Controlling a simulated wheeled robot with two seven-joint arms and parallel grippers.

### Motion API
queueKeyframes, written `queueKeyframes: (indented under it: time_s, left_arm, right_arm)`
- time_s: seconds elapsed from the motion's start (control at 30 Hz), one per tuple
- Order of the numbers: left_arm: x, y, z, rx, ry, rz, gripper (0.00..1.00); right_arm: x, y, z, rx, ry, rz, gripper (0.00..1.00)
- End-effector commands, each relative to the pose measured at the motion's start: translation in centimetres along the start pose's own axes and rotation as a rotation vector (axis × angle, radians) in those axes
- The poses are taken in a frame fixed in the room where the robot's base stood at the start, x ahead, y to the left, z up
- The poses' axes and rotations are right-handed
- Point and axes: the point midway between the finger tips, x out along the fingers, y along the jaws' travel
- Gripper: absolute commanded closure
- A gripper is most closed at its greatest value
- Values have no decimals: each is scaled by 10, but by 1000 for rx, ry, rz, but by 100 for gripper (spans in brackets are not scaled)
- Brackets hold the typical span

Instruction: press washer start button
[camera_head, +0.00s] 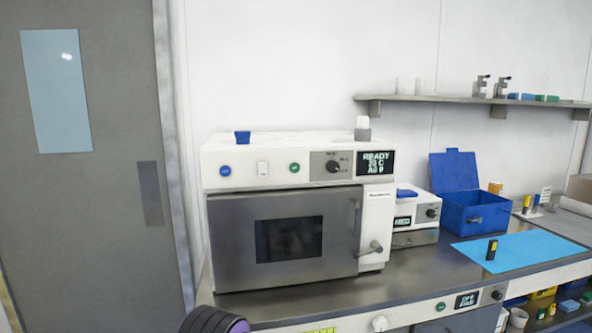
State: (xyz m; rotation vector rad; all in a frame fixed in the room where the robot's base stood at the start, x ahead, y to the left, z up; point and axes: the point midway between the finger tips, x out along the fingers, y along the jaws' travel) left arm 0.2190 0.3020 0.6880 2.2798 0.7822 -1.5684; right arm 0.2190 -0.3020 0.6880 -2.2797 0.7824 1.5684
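A white and steel machine (283,240) with a closed front door stands on the counter; it may be the washer, but I can read no name on it. Its top panel has a blue button (225,170), a white switch (262,169), a green button (294,168), a knob (333,166) and a display (375,163) reading READY. A second panel below the counter has a green button (440,306), a small display (467,300) and a knob (496,295). Neither gripper is in view; only a dark rounded part, likely of my arm, shows at the bottom edge.
A small white device (413,215) stands right of the machine. An open blue box (475,212), a blue mat (518,248) and a black and yellow item (491,250) are farther right. A wall shelf (470,99) hangs above. A grey door (90,220) is at left.

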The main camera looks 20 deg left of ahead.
Motion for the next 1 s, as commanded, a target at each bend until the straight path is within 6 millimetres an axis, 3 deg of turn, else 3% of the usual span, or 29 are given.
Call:
queueKeyframes:
  time_s: [0.03,0.1,0.13,1.0]
  left_arm:
    - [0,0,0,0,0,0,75]
    - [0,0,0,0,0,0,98]
    - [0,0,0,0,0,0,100]
    - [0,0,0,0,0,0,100]
  right_arm:
    - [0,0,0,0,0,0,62]
    - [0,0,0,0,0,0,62]
    - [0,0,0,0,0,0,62]
    - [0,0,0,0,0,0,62]
